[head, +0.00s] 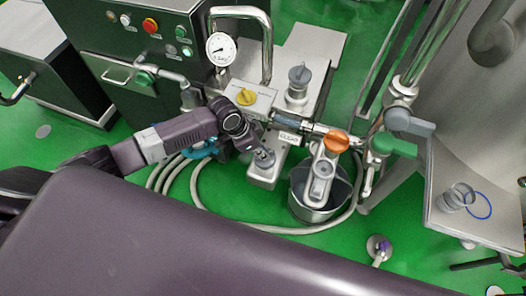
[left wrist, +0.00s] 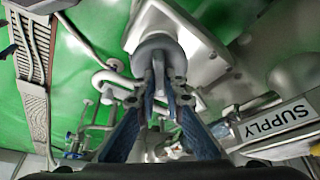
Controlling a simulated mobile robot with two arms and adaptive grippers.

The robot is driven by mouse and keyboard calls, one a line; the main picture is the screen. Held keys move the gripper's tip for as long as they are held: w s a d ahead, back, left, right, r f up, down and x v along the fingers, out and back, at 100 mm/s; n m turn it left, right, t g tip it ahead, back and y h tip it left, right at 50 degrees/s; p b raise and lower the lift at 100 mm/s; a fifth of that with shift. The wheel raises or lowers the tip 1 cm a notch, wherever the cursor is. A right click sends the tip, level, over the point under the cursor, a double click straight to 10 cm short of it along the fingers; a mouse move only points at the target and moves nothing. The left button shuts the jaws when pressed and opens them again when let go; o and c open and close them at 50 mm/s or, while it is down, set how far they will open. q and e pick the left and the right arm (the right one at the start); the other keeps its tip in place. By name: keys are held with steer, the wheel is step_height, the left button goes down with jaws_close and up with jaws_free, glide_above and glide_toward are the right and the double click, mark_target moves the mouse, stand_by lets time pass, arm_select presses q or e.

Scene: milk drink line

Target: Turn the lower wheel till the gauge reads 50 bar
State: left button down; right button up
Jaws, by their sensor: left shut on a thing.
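The pressure gauge (head: 221,48) is a round white dial beside a bent steel pipe in the head view. Its needle is too small to read a value. My left gripper (head: 262,155) reaches down over a pale grey block (head: 262,182) below the gauge. In the left wrist view its blue fingers (left wrist: 160,80) are closed on a grey round wheel (left wrist: 156,45), which I take as the lower wheel. In the head view the gripper mostly hides this wheel. Another grey wheel (head: 298,76) stands upright on the block further back. My right gripper is not in view.
A steel bucket (head: 316,208) and a looped hose (head: 205,205) are on the green floor. A control cabinet (head: 100,45) stands behind left. A SUPPLY label (left wrist: 273,121) shows at right.

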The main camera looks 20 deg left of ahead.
arm_select(q)
steer(key=m+b, duration=0.1)
steer(key=m, duration=0.1)
steer(key=m+g+b, duration=0.1)
steer(key=m+b, duration=0.1)
steer(key=shift+w+a+f+m+g+h, duration=0.1)
steer(key=shift+w+f+m+g+h, duration=0.1)
steer(key=shift+m+g+h, duration=0.15)
steer(key=shift+r+m+g+b, duration=0.15)
steer(key=shift+m+g+b, duration=0.3)
steer(key=shift+m+b, duration=0.75)
steer(key=shift+m+p, duration=0.3)
steer(key=shift+m, duration=0.05)
steer(key=c, duration=2)
jaws_free()
steer(key=shift+r, duration=0.15)
steer(key=v, duration=1.1)
steer(key=shift+w+a+r, duration=0.1)
steer(key=shift+a+r, duration=0.2)
steer(key=shift+r, duration=0.05)
